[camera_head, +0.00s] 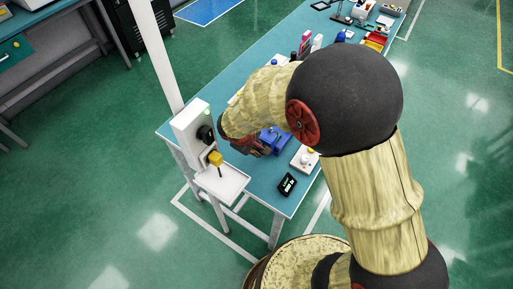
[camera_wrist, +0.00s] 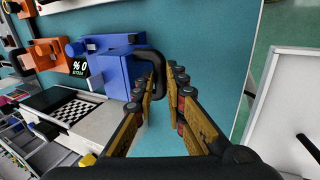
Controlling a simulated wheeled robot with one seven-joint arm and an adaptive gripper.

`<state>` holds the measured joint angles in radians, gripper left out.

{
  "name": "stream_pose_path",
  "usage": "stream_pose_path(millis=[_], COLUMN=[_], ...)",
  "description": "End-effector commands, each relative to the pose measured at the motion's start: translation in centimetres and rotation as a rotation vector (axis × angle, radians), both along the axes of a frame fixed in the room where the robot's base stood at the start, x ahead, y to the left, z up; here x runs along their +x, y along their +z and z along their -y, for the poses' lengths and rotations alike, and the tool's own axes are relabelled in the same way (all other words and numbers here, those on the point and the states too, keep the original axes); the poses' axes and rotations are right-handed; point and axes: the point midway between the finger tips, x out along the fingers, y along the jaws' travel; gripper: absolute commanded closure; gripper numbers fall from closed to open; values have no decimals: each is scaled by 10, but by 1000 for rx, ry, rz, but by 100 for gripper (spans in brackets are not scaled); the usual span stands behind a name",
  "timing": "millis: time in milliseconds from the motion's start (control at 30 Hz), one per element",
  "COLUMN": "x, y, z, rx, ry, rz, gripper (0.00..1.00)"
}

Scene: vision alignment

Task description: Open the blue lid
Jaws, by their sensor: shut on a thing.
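A blue device with a lid (camera_wrist: 112,65) stands on the teal table in the wrist view. A black curved handle (camera_wrist: 152,56) sticks out from its right side. My gripper (camera_wrist: 173,78) has its two fingers at the handle's free end and is shut on it; the exact contact is partly hidden. In the head view the blue device (camera_head: 272,139) shows beside my gripper (camera_head: 250,148), partly covered by my arm. The lid appears closed, though its seam is hard to make out.
A small display (camera_wrist: 80,68), a checkerboard plate (camera_wrist: 65,103) and orange parts (camera_wrist: 47,52) are close to the blue device. In the head view a white stand with a yellow part (camera_head: 215,158) is at the table's left end. Bare teal table (camera_wrist: 215,35) lies right of the handle.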

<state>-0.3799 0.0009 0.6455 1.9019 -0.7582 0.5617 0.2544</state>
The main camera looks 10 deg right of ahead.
Motion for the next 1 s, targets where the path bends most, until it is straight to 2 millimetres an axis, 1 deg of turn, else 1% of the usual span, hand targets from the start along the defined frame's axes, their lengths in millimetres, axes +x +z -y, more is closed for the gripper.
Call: stream_pose_path(millis=[100,133,433,767,867,1000], x=[-1,-1,0,0,-2,-8], y=[-1,-1,0,3,12,33], z=[1,1,0,-1,-4,-10], rx=[-2,-2,-1,0,0,1], ry=[2,2,1,0,1,2], rz=[-2,-2,-1,1,3,4], gripper=[100,86,68,68,68,68])
